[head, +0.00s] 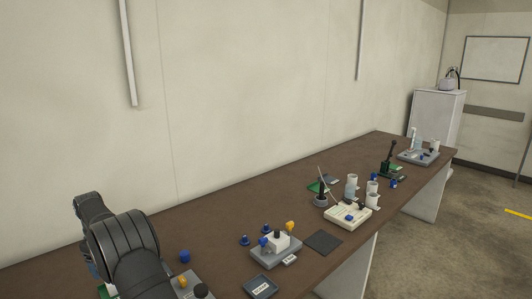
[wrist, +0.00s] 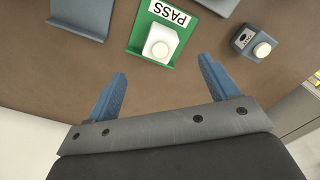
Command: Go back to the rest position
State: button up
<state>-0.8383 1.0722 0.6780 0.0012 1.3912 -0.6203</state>
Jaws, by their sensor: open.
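My gripper (wrist: 163,67) shows in the wrist view with its two blue fingers wide apart and nothing between them. It is over the brown bench (wrist: 190,95), near the bench edge. A green PASS tray (wrist: 143,30) lies just beyond the fingertips, with a white block (wrist: 161,42) with a round top on it. In the head view my dark arm stands at the lower left and hides most of my gripper and the bench around it.
A blue-grey tray (wrist: 80,17) and a dark box with a pale round button (wrist: 252,42) flank the green tray. Along the bench (head: 215,225) stand a grey fixture (head: 275,252), a dark mat (head: 323,243), a cream tray (head: 347,221) and a far grey tray (head: 417,158).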

notch_tip(320, 180, up, 6)
notch_tip(320, 180, down, 12)
jog(key=shift+f, duration=0.1)
notch_tip(320, 180, up, 4)
jog(key=shift+f, duration=0.1)
jog(key=w+d+r, duration=0.3)
jog(key=d+r, duration=0.4)
jog(key=d, duration=0.4)
jog(key=w+d+m, duration=0.3)
jog(key=d+m, duration=0.2)
jog(key=d, duration=0.5)
jog(key=w+d+m, duration=0.4)
jog(key=d, duration=0.7)
jog(key=s+d+m, duration=0.4)
jog(key=d+m, duration=0.3)
jog(key=d, duration=0.8)
dwell(0.4)
